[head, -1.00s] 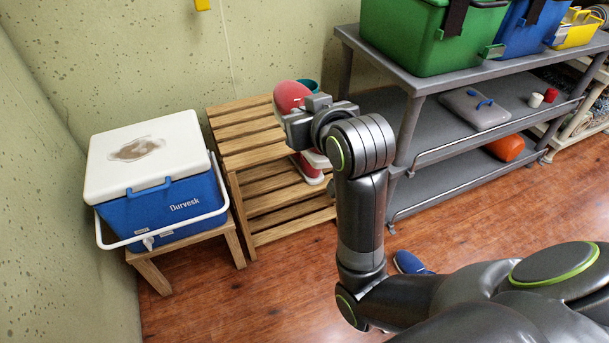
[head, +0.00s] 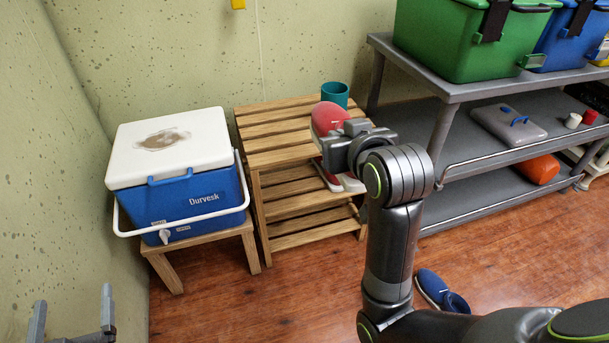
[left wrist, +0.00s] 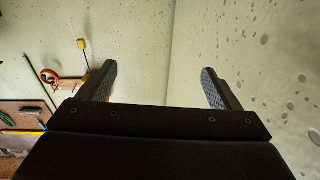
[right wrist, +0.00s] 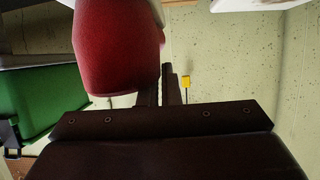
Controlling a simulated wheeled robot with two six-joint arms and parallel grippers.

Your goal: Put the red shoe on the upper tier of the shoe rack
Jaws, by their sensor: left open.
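The red shoe (head: 327,118) is held upright over the right front part of the shoe rack's upper tier (head: 270,130); whether it touches the slats is unclear. My right gripper (head: 350,133) is shut on it, with the arm hiding part of the grip. In the right wrist view, the red shoe (right wrist: 118,48) fills the upper left beside the nearly closed fingers (right wrist: 161,90). A red-and-white shoe (head: 340,180) shows on a lower tier, partly hidden by the arm. My left gripper (head: 74,318) is open and empty at the bottom left; its spread fingers show in the left wrist view (left wrist: 160,85).
A teal cup (head: 335,94) stands on the rack's back right corner. A blue-and-white cooler (head: 185,200) sits on a stool left of it. A grey shelf (head: 455,95) with bins stands right. A blue shoe (head: 440,290) lies on the floor. The upper tier's left side is clear.

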